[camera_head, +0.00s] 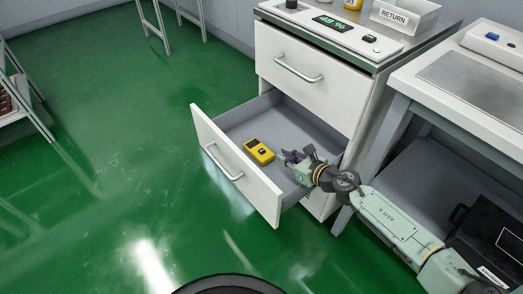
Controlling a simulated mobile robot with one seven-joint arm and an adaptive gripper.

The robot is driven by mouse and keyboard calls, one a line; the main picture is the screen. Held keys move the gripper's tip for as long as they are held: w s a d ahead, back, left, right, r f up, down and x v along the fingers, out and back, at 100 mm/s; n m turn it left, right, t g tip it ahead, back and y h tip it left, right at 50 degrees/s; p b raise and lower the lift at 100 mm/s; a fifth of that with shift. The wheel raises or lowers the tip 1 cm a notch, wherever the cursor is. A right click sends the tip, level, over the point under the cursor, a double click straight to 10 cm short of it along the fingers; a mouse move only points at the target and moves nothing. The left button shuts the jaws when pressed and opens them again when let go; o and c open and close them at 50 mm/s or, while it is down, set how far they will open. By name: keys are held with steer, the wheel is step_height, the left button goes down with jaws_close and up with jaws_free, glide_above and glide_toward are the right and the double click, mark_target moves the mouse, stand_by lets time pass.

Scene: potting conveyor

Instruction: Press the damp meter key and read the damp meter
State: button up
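A yellow hand-held meter (259,151), which looks like the damp meter, lies in the open lower drawer (239,119). A dark patch shows on its upper face. It is too small for me to make out a key or a reading. My gripper (291,156) is inside the drawer, just to the right of the meter and apart from it. Its dark fingers point left toward the meter. The view is too small to show whether they are open or shut.
The closed upper drawer (303,77) is above the open one. A RETURN tray (405,17) stands behind. A bench (480,92) is at right.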

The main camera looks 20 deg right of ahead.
jaws_close()
stand_by(0.5)
stand_by(0.5)
